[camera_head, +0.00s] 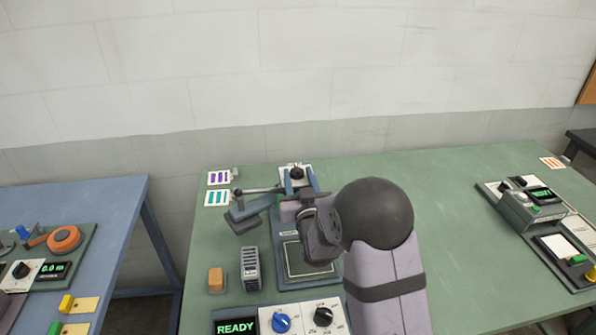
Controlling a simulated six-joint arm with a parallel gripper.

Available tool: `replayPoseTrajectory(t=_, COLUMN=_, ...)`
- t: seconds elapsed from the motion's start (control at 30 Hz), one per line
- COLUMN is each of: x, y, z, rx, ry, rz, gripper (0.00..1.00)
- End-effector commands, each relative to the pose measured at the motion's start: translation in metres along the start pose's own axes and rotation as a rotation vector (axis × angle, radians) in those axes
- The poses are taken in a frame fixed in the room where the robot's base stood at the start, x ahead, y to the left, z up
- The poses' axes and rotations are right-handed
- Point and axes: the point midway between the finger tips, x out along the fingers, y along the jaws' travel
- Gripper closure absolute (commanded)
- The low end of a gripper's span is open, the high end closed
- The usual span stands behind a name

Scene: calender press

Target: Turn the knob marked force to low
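The press panel at the bottom edge of the green table has a blue knob (281,322) and a black knob (323,317) beside a green READY display (237,327). Another black knob (297,173) sits on a white plate at the back of the press. The labels are too small to read, so I cannot tell which knob is marked force or where it points. My gripper (309,203) is over the middle of the press, between the back knob and the front knobs. My own arm partly covers it, and its fingers do not show clearly.
An orange block (216,279) and a grey ribbed block (251,269) stand left of the press. A lever (258,190) reaches left from the press. Cards with coloured stripes (217,198) lie behind. Another device (540,213) stands far right; the table between is clear.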

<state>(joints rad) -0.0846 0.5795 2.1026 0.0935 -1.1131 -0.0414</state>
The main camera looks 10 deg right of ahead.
Motion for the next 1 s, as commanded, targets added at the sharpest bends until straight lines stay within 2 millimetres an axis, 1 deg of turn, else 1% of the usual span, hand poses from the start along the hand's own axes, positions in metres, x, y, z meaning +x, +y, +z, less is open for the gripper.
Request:
replayPoseTrajectory(t=0.1, x=0.0086, y=0.0002, z=-0.0007, rx=0.0, ry=0.0, rz=0.0, gripper=0.61)
replayPoseTrajectory(t=0.2, x=0.0123, y=0.0002, z=-0.0004, rx=0.0, ry=0.0, rz=0.0, gripper=0.61)
replayPoseTrajectory(t=0.5, x=0.0138, y=0.0002, z=0.0004, rx=0.0, ry=0.0, rz=0.0, gripper=0.61)
replayPoseTrajectory(t=0.53, x=0.0137, y=0.0002, z=0.0003, rx=0.0, ry=0.0, rz=0.0, gripper=0.66)
replayPoseTrajectory(t=0.63, x=0.0137, y=0.0001, z=0.0003, rx=0.0, ry=0.0, rz=0.0, gripper=0.9)
replayPoseTrajectory(t=1.0, x=0.0136, y=0.002, z=0.001, rx=0.001, ry=0.001, rz=-0.026, gripper=0.91)
